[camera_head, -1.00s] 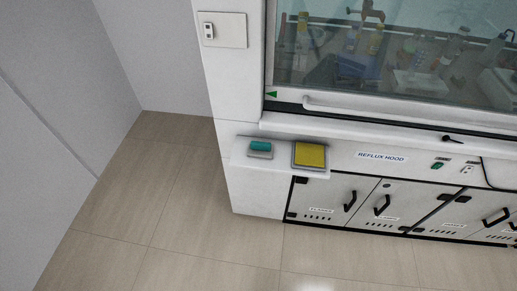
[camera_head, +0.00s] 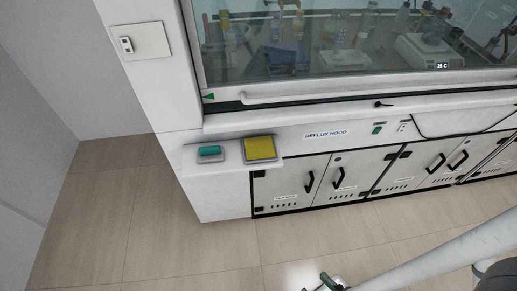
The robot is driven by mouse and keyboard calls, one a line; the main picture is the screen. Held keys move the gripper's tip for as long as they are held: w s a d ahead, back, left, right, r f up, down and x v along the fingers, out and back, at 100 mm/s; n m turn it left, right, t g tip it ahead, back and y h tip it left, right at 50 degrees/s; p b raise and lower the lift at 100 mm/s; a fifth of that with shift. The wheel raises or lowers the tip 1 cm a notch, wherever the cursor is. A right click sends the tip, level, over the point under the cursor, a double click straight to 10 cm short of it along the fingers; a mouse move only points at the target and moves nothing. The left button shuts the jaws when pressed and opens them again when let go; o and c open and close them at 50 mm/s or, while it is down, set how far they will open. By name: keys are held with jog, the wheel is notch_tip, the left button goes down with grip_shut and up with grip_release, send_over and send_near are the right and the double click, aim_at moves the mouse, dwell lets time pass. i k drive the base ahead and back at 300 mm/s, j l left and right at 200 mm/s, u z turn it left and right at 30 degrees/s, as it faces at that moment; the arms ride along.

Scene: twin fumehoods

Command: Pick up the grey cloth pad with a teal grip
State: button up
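The grey cloth pad with a teal grip (camera_head: 210,152) lies on a small white ledge (camera_head: 198,165) at the left front of the reflux hood. Its teal grip faces up. My arm comes in from the lower right, and my gripper (camera_head: 325,285) is partly in view at the bottom edge. The gripper is well below and to the right of the pad, apart from it. Its fingers are cut off by the frame, so its opening does not show.
A yellow square in a grey tray (camera_head: 259,149) sits just right of the pad. The hood's glass sash (camera_head: 340,45) is down, with glassware behind it. Cabinet doors with black handles (camera_head: 310,181) are below. The floor (camera_head: 190,245) in front is clear.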

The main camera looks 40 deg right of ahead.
aim_at(212, 153)
jog(key=k+l+z, duration=0.45)
jog(key=z, duration=0.25)
jog(key=i+l, duration=0.05)
jog(key=l, duration=0.05)
